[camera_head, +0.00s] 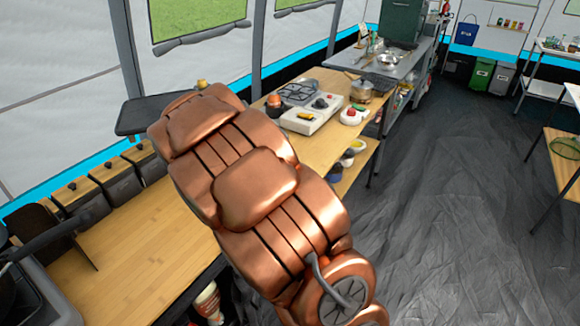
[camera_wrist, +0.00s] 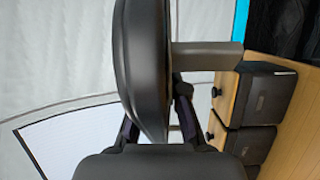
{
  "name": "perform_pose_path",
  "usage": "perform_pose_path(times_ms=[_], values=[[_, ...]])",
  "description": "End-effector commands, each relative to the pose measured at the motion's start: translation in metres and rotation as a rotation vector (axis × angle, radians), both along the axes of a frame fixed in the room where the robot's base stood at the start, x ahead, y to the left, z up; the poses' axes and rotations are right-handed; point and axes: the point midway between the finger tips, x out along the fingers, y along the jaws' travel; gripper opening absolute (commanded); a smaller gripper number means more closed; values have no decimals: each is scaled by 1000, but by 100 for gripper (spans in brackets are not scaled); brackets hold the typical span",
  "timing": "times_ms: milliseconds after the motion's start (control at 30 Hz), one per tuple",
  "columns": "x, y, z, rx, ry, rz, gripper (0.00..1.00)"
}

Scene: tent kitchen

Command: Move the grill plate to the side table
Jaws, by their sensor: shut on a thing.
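A dark grill plate (camera_head: 140,118) shows in the head view past the left edge of my copper-coloured arm, raised above the black bins. In the wrist view the grill plate (camera_wrist: 140,65) stands edge-on, with a grey bar-like part, perhaps its handle, reaching right. My gripper (camera_wrist: 158,128) has one finger on each side of the plate and is shut on it. In the head view my arm hides the gripper. I cannot tell which surface is the side table; a wooden table (camera_head: 345,82) with a stove stands beyond my arm.
A wooden counter (camera_head: 130,250) at left has a clear top, with several black bins (camera_head: 120,183) along its back. A dark pan (camera_head: 40,240) lies at far left.

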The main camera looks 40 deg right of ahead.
Motion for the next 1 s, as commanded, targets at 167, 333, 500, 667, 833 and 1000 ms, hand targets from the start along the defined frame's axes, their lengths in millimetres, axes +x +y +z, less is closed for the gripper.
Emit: perform_pose_path(times_ms=[167,333,500,667,833,1000], values=[[-24,-62,-20,1,-11,-33,0],[-52,-111,-36,-1,-10,-54,0],[-84,-153,-53,-1,-15,-71,0],[-118,-186,-74,0,-11,-85,0],[-155,-214,-92,-3,-18,-95,0],[-195,-236,-115,-3,-17,-106,0]])
